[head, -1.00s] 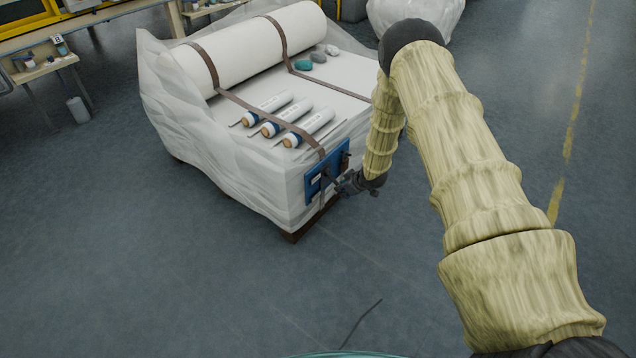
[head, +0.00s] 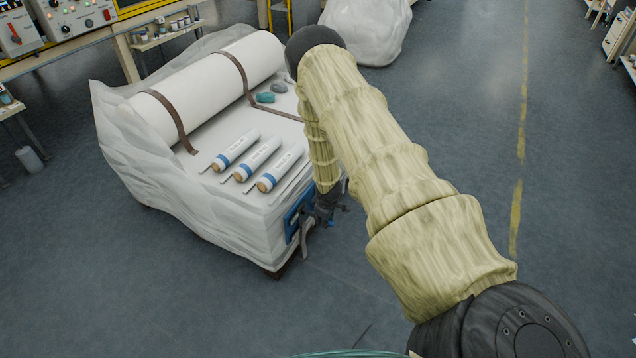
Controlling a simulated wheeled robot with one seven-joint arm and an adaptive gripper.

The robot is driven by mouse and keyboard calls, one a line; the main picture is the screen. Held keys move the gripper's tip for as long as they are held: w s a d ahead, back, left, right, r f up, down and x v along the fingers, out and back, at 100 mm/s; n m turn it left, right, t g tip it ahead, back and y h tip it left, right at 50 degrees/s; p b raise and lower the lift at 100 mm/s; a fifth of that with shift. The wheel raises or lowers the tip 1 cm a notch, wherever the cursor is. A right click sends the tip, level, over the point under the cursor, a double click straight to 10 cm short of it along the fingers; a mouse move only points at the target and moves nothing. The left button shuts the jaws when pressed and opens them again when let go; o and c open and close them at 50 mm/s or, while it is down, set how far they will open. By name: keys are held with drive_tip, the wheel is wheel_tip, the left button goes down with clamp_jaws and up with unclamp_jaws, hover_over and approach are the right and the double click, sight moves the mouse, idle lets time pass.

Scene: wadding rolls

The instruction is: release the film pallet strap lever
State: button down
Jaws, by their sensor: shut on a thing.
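The film pallet (head: 175,215), wrapped in clear film, stands left of centre with a large white roll (head: 205,85) on it. A blue plate (head: 292,222) is on its near right corner, partly hidden by my gripper. My gripper (head: 318,212) is at this plate, shut on the strap lever; the lever is small, dark and mostly hidden by the fingers. A brown strap (head: 172,118) crosses the roll and its end lies on the pallet top, short of the plate. A second brown strap (head: 238,75) crosses the roll farther back and runs behind my arm.
A control bench (head: 80,50) stands back left, a wrapped bundle (head: 365,30) behind. The floor at right is open.

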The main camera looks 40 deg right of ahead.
drive_tip(key=shift+s+d, duration=0.1)
drive_tip(key=shift+s, duration=0.05)
drive_tip(key=c, duration=1.4)
unclamp_jaws()
drive_tip(key=shift+o, duration=0.5)
drive_tip(key=v, duration=1.2)
